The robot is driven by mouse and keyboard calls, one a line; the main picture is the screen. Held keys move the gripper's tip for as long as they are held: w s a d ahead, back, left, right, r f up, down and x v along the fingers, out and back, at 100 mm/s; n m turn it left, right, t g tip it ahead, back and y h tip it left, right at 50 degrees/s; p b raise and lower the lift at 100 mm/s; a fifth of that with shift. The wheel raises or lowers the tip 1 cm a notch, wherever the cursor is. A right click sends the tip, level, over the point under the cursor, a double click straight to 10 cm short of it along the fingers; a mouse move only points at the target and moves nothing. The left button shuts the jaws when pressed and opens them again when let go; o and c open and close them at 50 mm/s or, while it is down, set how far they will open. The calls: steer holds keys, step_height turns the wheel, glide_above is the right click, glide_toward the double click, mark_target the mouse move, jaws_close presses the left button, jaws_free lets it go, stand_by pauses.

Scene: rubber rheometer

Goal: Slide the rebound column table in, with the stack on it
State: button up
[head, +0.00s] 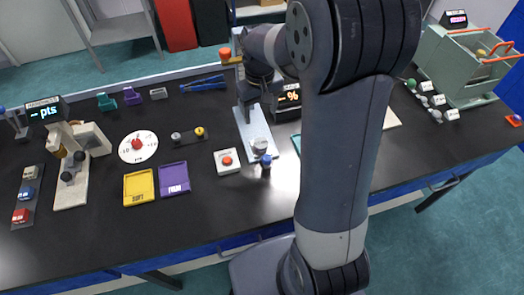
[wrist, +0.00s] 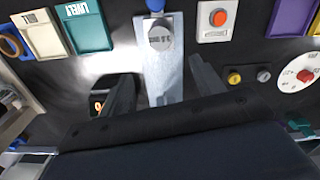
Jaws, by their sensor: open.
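The rebound column table is a long pale metal plate (head: 254,128) on the bench, pointing towards the front edge; it also shows in the wrist view (wrist: 165,80). The stack, a small grey round piece (head: 260,146), sits near the plate's front end. In the wrist view the stack (wrist: 160,37) shows a marked top. A blue knob (head: 266,160) is at the plate's front end, just beyond the stack. My gripper (wrist: 163,85) is open above the plate, its fingers either side of it and apart from the stack and knob. My arm hides part of the column behind.
A percent display (head: 288,95) stands right of the plate. A white box with a red button (head: 227,161) is close on its left. Yellow (head: 138,187) and purple (head: 174,180) trays lie further left. Dark bench top is clear in front of the knob.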

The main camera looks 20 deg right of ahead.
steer(key=shift+c, duration=0.9)
steer(key=shift+s+f+m+b, duration=0.25)
steer(key=shift+m+b, duration=0.15)
steer(key=shift+b, duration=0.15)
steer(key=shift+c, duration=0.5)
steer(key=m+b, duration=0.7)
steer(key=m, duration=0.3)
glide_above(267, 157)
steer(key=f, duration=0.1)
step_height(267, 157, down, 11)
steer(key=shift+r+b, duration=0.1)
steer(key=shift+b, duration=0.2)
steer(key=shift+c, duration=0.2)
jaws_close()
